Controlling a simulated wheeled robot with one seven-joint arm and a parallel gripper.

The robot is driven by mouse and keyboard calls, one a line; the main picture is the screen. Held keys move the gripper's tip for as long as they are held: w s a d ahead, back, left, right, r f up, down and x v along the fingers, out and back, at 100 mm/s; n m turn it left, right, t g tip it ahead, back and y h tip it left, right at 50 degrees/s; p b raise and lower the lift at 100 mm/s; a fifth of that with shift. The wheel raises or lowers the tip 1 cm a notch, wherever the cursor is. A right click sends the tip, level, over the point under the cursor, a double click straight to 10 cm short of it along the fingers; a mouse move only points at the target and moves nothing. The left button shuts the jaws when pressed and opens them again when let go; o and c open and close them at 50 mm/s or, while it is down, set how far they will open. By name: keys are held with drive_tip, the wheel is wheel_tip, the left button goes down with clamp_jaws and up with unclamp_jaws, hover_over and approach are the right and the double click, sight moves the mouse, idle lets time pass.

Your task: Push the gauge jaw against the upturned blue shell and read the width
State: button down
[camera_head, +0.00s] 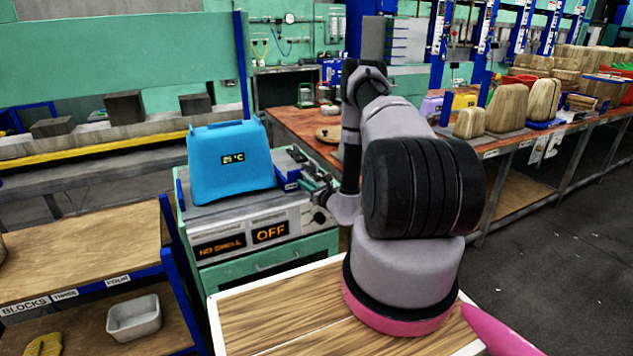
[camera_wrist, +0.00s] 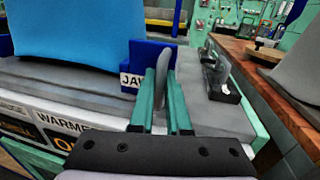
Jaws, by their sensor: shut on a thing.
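The upturned blue shell (camera_head: 230,160) stands wide end down on the grey gauge bench (camera_head: 262,212), with a small temperature tag on its front. It also fills the upper left of the wrist view (camera_wrist: 75,35). The dark blue gauge jaw (camera_head: 288,180), marked JAW in the wrist view (camera_wrist: 148,58), stands close to the shell's right side. I cannot tell whether they touch. My gripper (camera_wrist: 164,78) is shut on the jaw's grey upright handle (camera_wrist: 166,56); the green fingers lie on either side of it. The bench displays (camera_head: 245,239) read NO SHELL and OFF.
A wooden shelf unit (camera_head: 75,265) with a metal tin (camera_head: 134,317) stands at the left. A wood-topped surface (camera_head: 290,310) is in front. A brown workbench (camera_head: 305,122) lies behind my arm, and a long table with wooden blocks (camera_head: 543,100) runs right. Open floor lies right.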

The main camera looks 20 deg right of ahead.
sight(292, 181)
drive_tip(key=shift+s+a, duration=0.1)
drive_tip(key=shift+a, duration=1.55)
drive_tip(key=c, duration=0.9)
unclamp_jaws()
drive_tip(key=shift+s+d, duration=0.15)
drive_tip(key=shift+s, duration=0.15)
drive_tip(key=v, duration=1)
